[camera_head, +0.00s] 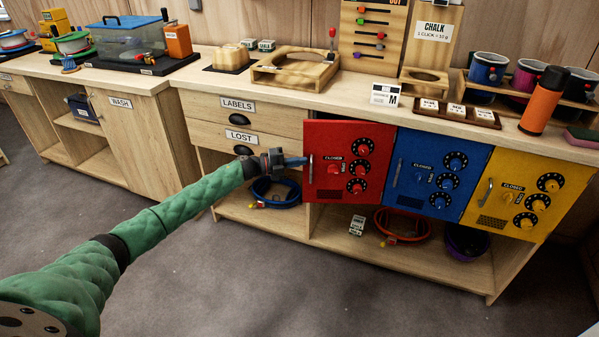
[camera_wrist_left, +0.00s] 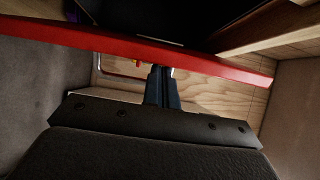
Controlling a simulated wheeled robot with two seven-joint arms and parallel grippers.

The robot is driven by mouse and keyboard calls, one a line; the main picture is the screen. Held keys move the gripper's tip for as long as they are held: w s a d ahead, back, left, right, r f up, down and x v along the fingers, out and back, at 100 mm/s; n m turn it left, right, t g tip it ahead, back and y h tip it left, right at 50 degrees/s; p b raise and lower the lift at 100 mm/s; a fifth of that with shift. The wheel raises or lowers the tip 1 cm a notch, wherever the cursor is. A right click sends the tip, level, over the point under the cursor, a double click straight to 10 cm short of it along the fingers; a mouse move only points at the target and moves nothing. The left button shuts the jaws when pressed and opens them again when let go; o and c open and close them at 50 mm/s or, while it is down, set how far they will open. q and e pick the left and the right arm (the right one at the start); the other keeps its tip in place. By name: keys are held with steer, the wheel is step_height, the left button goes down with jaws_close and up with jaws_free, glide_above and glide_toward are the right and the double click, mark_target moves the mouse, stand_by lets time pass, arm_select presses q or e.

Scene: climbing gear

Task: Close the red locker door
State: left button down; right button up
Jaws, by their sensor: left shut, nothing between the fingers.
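My left gripper (camera_head: 303,161) is shut and empty at the door's left edge, by the handle. Its blue fingertips (camera_wrist_left: 161,70) reach the red edge in the wrist view; I cannot tell whether they touch. My right gripper is not in view.
The blue locker door (camera_head: 436,172) and yellow locker door (camera_head: 525,192) look closed to the right. Drawers (camera_head: 240,108) marked LABELS and LOST are left of the red door. The floor in front is clear.

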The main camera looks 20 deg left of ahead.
arm_select(q)
steer(key=shift+m+g+h, duration=0.4)
steer(key=shift+m+g, duration=0.1)
steer(key=shift+g, duration=0.2)
steer(key=shift+w+a+b, duration=0.3)
steer(key=shift+w+b, duration=0.5)
steer(key=shift+w, duration=0.3)
steer(key=shift+w+a+b, duration=0.35)
steer(key=shift+w+b, duration=0.5)
steer(key=shift+w, duration=0.3)
steer(key=shift+w+a+b, duration=0.3)
steer(key=shift+w+b, duration=0.5)
steer(key=shift+w, duration=0.3)
